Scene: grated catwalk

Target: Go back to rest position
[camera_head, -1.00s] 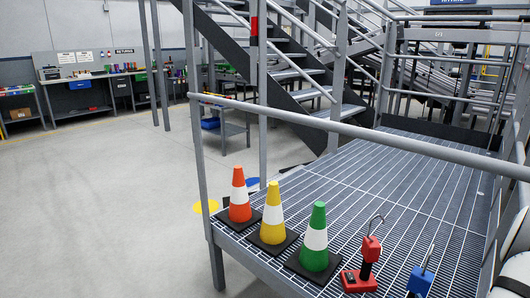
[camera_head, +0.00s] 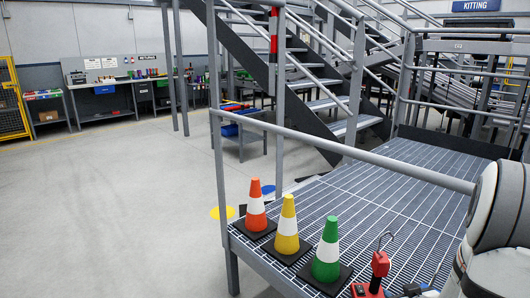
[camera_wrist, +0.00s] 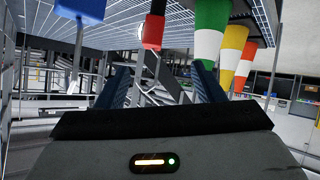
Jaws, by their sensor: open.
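My gripper (camera_wrist: 162,78) shows in the wrist view with its two dark fingers apart and nothing between them. The wrist picture is upside down. My gripper is not visible in the head view, where only part of my arm shows at the right edge. An orange cone (camera_head: 256,208), a yellow cone (camera_head: 288,226) and a green cone (camera_head: 327,250) with white bands stand upright on the grating. A red hooked item (camera_head: 380,264) stands right of them; it also shows in the wrist view (camera_wrist: 154,31). A blue item (camera_wrist: 80,10) shows in the wrist view.
The grated platform (camera_head: 385,190) has a grey handrail (camera_head: 345,150) across it. Metal stairs (camera_head: 335,103) rise behind. A workbench (camera_head: 120,78) stands along the far wall. The concrete floor (camera_head: 110,190) at left is clear.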

